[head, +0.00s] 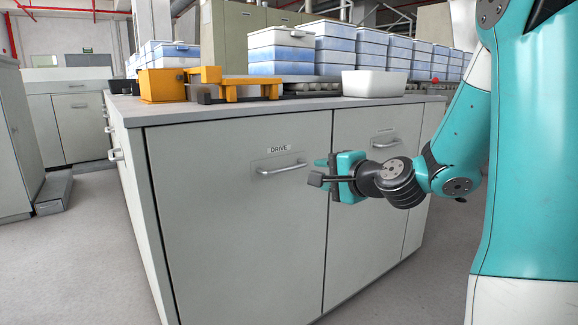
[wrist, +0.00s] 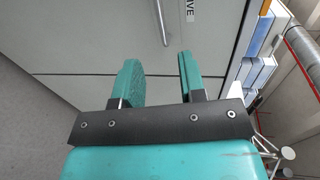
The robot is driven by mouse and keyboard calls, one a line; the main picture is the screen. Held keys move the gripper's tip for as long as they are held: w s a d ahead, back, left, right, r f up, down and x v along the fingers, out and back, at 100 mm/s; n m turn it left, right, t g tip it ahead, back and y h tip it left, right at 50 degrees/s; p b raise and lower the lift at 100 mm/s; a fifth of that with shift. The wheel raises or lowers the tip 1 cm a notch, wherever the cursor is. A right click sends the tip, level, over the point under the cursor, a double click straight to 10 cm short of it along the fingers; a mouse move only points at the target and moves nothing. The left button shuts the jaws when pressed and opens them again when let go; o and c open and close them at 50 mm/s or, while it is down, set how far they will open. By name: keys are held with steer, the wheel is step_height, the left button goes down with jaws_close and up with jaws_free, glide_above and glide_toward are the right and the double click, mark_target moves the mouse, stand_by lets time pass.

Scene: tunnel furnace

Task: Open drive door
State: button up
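The drive door (head: 235,235) is a grey cabinet front panel, closed flush with the cabinet. Its bar handle (head: 282,169) sits near the top right, under the label DRIVE (head: 279,149). In the wrist view the handle (wrist: 161,23) is a thin bar beyond the fingertips, and part of the label (wrist: 190,10) shows at the top. My gripper (head: 319,171) is in front of the cabinet, to the right of the handle in the head view. In the wrist view my gripper (wrist: 158,63) has its two teal fingers apart with nothing between them. It does not touch the handle.
A second door with a handle (head: 386,144) is right of the drive door. The countertop (head: 225,107) carries an orange box (head: 162,85), an orange stand (head: 235,88), a white bin (head: 374,83) and several stacked blue-white containers (head: 281,50).

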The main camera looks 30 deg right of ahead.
mark_target(290, 169)
steer(key=w+p, duration=0.4)
steer(key=w+f+p, duration=0.1)
steer(key=w+p, duration=0.3)
steer(key=p, duration=0.1)
steer(key=w+f+p, duration=0.1)
steer(key=w+p, duration=0.3)
steer(key=w, duration=0.1)
steer(key=shift+w+a+f, duration=0.1)
steer(key=shift+a+f, duration=0.05)
steer(key=shift+a, duration=0.15)
steer(key=shift+w+f+p, duration=0.25)
steer(key=shift+w+p, duration=0.05)
steer(key=shift+w, duration=0.1)
steer(key=shift+c, duration=0.3)
jaws_close()
steer(key=shift+d, duration=0.15)
